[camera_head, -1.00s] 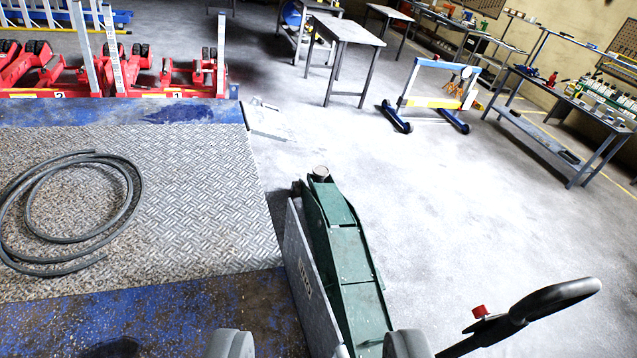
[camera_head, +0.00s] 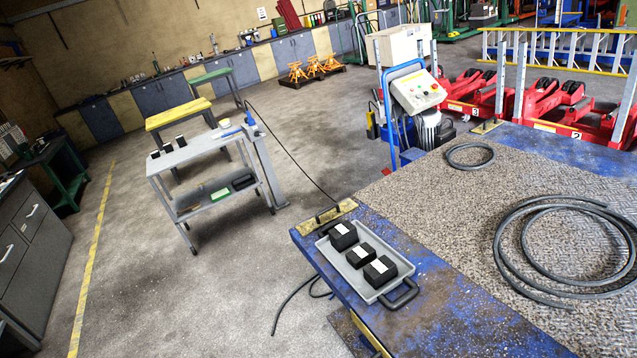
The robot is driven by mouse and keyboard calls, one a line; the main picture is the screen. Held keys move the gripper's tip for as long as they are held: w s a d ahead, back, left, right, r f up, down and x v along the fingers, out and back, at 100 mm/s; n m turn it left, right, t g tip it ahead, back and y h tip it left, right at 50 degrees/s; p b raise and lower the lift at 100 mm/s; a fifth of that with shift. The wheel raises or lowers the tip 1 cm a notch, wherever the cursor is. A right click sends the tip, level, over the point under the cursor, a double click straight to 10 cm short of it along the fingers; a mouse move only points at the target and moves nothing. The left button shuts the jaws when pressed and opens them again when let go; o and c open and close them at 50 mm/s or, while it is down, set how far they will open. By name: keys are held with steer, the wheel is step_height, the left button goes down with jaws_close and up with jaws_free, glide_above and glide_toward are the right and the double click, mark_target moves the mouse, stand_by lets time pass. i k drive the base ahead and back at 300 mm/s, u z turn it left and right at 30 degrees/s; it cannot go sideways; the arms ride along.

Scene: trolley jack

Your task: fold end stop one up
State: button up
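The blue-edged lift platform (camera_head: 455,315) fills the lower right, with its patterned deck (camera_head: 450,210) on top. A yellowish plate with a black handle (camera_head: 328,214) lies at its near-left corner. A similar yellowish plate (camera_head: 487,127) sits at its far-left corner. I cannot tell whether either plate is end stop one, and no number is readable on them. My gripper is not in this view.
A grey tray (camera_head: 361,270) with three black blocks lies on the platform's near-left corner. Hose coils (camera_head: 470,155) lie on the deck. A control cabinet (camera_head: 417,92) stands behind; a grey trolley (camera_head: 200,180) stands left. Open floor lies between trolley and platform.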

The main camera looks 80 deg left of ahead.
mark_target(328, 214)
steer(key=u, duration=2.5)
steer(key=i, duration=0.9)
steer(key=u, duration=0.45)
steer(key=i, duration=1.5)
steer(key=z, duration=0.45)
